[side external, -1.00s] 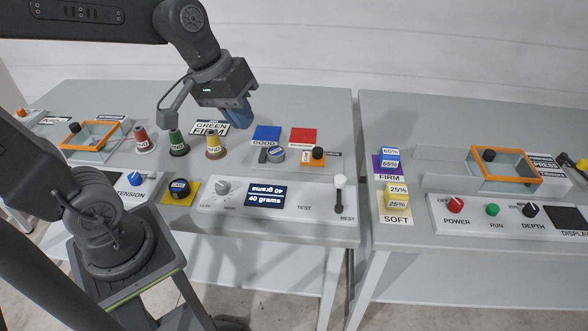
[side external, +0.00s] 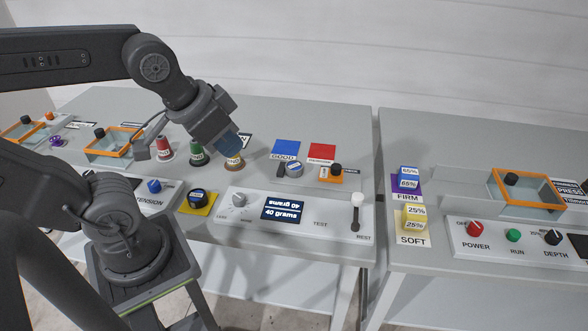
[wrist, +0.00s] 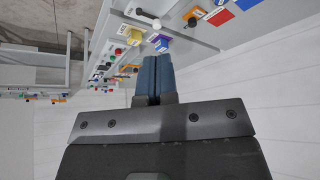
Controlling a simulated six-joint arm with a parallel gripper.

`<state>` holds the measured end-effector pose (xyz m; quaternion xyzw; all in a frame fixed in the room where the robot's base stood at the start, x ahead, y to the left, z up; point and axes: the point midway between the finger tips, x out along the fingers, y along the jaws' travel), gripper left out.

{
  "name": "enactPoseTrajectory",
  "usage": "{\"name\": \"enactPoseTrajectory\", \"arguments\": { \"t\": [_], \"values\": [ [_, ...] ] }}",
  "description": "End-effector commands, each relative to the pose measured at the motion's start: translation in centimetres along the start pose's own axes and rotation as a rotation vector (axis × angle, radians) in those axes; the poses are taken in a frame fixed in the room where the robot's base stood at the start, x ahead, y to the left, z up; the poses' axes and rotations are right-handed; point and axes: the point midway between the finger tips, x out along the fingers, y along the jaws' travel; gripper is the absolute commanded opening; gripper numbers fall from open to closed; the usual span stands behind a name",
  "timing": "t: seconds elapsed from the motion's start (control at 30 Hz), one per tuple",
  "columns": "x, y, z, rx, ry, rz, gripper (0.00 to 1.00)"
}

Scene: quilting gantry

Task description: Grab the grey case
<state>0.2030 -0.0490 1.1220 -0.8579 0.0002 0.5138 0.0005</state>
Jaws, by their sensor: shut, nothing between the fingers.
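A small round grey case with a bluish top (side external: 293,170) sits on the table just below the blue square, in the side external view. It appears to be the grey case; I cannot pick it out for sure in the wrist view. My gripper (side external: 230,146) has blue fingers pointing down and is to the left of the case, apart from it. The fingers overlap the top of the yellow cone spool (side external: 234,163) in the picture; I cannot tell whether they touch. In the wrist view my gripper's fingers (wrist: 153,62) are together, with nothing between them.
Red (side external: 165,150) and green (side external: 197,153) cone spools stand left of the yellow one. An orange block with a black knob (side external: 334,173) is close right of the case. A control panel (side external: 330,245) lies in front. A gap separates the right table (side external: 455,290).

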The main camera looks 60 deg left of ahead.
Motion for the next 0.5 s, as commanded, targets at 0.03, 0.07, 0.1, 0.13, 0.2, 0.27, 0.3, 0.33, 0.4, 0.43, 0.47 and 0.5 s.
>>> {"name": "enactPoseTrajectory", "arguments": {
  "t": [0.03,0.07,0.1,0.13,0.2,0.27,0.3,0.33,0.4,0.43,0.47,0.5],
  "values": [
    [0.00,0.00,-0.01,-0.001,0.000,0.000,0.00],
    [0.00,0.00,-0.01,-0.001,0.000,0.000,0.00],
    [0.00,0.00,-0.01,-0.001,0.000,0.000,0.00],
    [0.00,0.00,-0.01,-0.001,0.000,0.000,0.00],
    [0.00,0.00,-0.02,-0.001,0.000,0.000,0.00],
    [0.00,0.00,-0.02,-0.001,0.000,0.000,0.00],
    [0.00,0.00,-0.02,-0.001,0.000,0.000,0.00],
    [0.00,0.00,-0.02,-0.001,0.000,0.000,0.00],
    [0.00,0.00,-0.02,-0.001,0.000,0.000,0.05],
    [0.00,0.00,-0.02,-0.001,0.000,0.000,0.08],
    [0.00,0.00,-0.02,-0.001,0.000,0.000,0.11],
    [0.00,0.00,-0.02,-0.001,0.000,0.000,0.14]
  ]
}}
